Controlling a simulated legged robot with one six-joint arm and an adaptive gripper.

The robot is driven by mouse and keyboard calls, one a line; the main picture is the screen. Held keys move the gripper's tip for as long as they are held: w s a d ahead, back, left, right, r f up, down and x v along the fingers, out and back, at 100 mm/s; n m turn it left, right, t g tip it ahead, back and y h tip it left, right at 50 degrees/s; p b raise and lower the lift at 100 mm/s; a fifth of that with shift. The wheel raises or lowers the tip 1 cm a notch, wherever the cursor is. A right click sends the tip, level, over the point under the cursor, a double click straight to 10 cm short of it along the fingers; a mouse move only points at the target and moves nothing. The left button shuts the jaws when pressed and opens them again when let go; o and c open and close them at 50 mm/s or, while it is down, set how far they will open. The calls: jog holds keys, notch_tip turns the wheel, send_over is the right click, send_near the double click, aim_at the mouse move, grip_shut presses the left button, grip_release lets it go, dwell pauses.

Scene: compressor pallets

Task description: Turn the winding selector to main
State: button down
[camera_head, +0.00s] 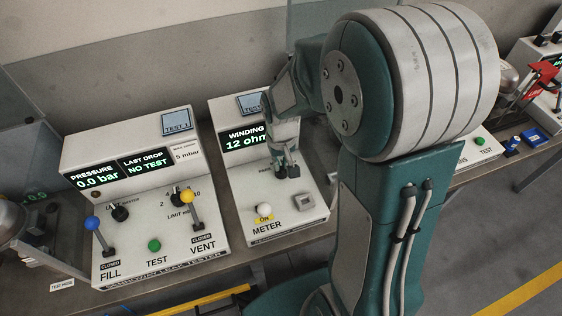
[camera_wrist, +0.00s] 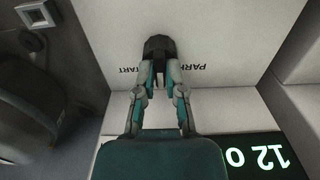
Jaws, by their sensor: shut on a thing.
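The winding selector (camera_wrist: 158,46) is a dark knob on the sloping white panel in the wrist view. My gripper (camera_wrist: 159,72) is shut on it, with one finger on either side. The labels PARK and START show upside down beside it; any main label and the knob's pointer are hidden or unclear. In the head view my gripper (camera_head: 287,170) reaches down to the winding box (camera_head: 300,222), and it mostly hides the knob. The box's display (camera_head: 245,138) reads WINDING 12 ohm.
On the same box stand a white-tipped METER lever (camera_head: 264,211) marked ON and a grey square socket (camera_head: 304,201). To the left is a leak tester (camera_head: 130,265) with blue and yellow levers, a green TEST button and a dark knob. My arm hides much of the right side.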

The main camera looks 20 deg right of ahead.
jog(key=shift+f, duration=0.1)
jog(key=c, duration=0.7)
grip_release()
notch_tip(320, 180, up, 12)
jog(key=shift+a, duration=0.1)
jog(key=s+r+t, duration=0.2)
jog(key=s, duration=0.2)
jog(key=s+r+t, duration=0.1)
jog(key=s+r, duration=0.1)
jog(key=s, duration=0.3)
jog(key=s+r+t, duration=0.2)
jog(key=s+r, duration=0.1)
jog(key=s, duration=0.2)
jog(key=shift+s+a+t, duration=0.15)
jog(key=shift+t, duration=0.15)
